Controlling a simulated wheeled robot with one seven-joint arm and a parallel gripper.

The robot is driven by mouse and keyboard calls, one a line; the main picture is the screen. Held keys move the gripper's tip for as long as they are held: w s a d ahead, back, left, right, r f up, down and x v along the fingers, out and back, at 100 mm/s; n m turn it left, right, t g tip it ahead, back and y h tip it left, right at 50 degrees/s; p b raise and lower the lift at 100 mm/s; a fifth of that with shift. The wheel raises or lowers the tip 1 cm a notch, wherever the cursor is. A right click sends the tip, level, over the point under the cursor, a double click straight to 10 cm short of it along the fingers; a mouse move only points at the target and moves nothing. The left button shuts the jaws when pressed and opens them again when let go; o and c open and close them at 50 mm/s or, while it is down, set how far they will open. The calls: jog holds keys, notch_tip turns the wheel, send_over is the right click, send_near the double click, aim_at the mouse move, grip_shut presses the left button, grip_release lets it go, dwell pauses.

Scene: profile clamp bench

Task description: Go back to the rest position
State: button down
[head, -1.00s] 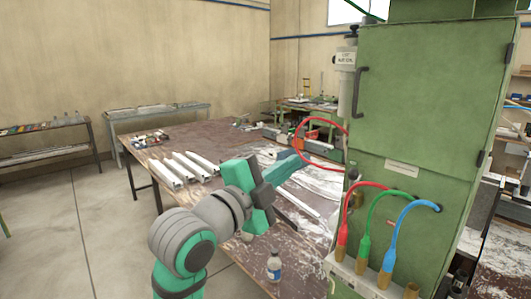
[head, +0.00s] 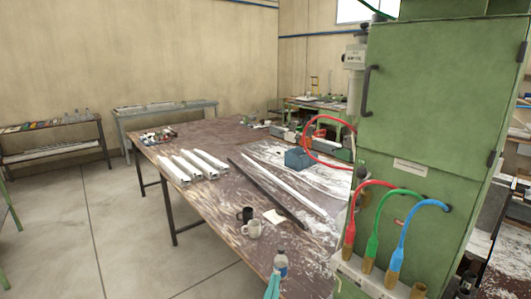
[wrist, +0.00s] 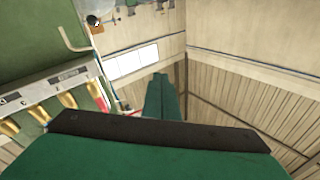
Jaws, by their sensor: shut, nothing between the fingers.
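My gripper (wrist: 161,98) points away from the wrist camera, its green fingers together and nothing between them. The rest of my arm is out of the head view. In the wrist view the fingers stand against the room's walls and ceiling area, clear of any object.
A green cabinet (head: 430,110) with coloured hoses stands close on the right. Floor at left is clear.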

jog(key=s+a+f+n+g+y, duration=0.15)
jog(key=s+f+n+y, duration=0.35)
jog(key=s+f, duration=1.3)
jog(key=s+f+g, duration=0.2)
jog(key=s, duration=2)
jog(key=shift+a+f+n, duration=0.25)
jog(key=shift+f+n, duration=0.1)
jog(key=shift+n, duration=0.05)
